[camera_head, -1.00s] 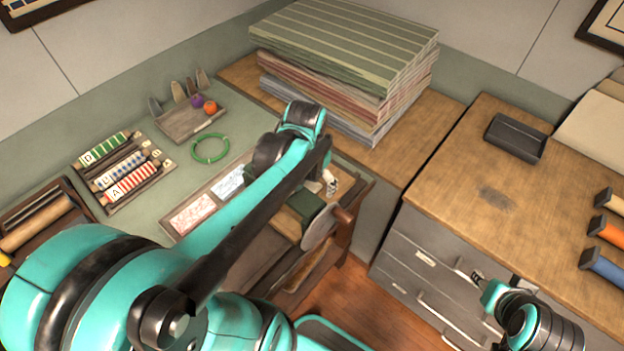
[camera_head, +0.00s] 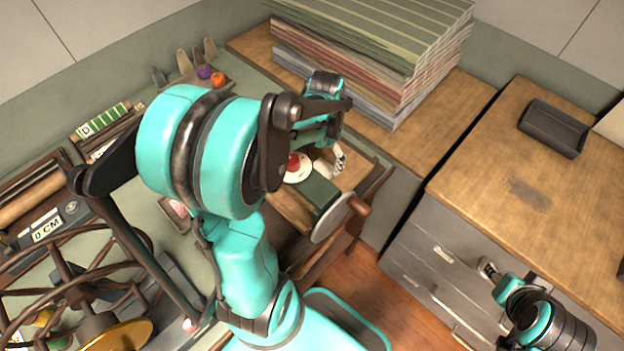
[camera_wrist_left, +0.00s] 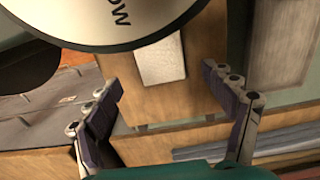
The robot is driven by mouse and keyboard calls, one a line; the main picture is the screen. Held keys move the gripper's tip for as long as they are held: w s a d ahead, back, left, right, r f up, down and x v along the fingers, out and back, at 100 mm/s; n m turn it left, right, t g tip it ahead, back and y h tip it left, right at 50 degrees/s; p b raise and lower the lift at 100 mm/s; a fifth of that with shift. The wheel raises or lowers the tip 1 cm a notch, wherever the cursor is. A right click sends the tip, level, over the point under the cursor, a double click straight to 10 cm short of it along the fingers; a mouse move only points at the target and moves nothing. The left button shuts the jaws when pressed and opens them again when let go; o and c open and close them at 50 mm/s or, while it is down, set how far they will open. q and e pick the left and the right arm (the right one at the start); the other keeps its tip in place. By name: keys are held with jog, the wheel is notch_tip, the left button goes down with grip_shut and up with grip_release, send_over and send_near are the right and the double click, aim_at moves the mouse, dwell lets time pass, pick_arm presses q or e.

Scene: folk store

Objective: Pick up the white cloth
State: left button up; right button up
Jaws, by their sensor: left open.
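A small flat white piece (camera_wrist_left: 161,60), which looks like the white cloth, lies on a brown wooden surface in the left wrist view, below a large round white dial (camera_wrist_left: 110,22). My left gripper (camera_wrist_left: 162,82) is open and empty. Its fingers stand apart on either side, with the white piece between and beyond them. I cannot tell the height gap. In the head view my left gripper (camera_head: 335,156) hangs over the wooden bench, partly behind my arm, and I cannot make out the cloth there. My right gripper (camera_head: 487,269) is at the lower right, by the drawers.
A tall stack of folded striped cloth (camera_head: 395,55) stands behind the left gripper. A green box (camera_head: 318,192) and a round disc with a handle (camera_head: 338,218) are close to it. A spoked wheel (camera_head: 75,270) is at lower left. The right worktop (camera_head: 470,185) is mostly clear.

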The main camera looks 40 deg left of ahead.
aim_at(323, 168)
pick_arm(q)
jog(key=f+b, duration=0.1)
jog(key=f, duration=0.3)
jog(key=shift+w+f+b, duration=0.1)
jog(key=shift+w+b, duration=0.1)
jog(key=shift+b, duration=0.1)
jog(key=c, duration=1.4)
jog(key=shift+o, duration=0.2)
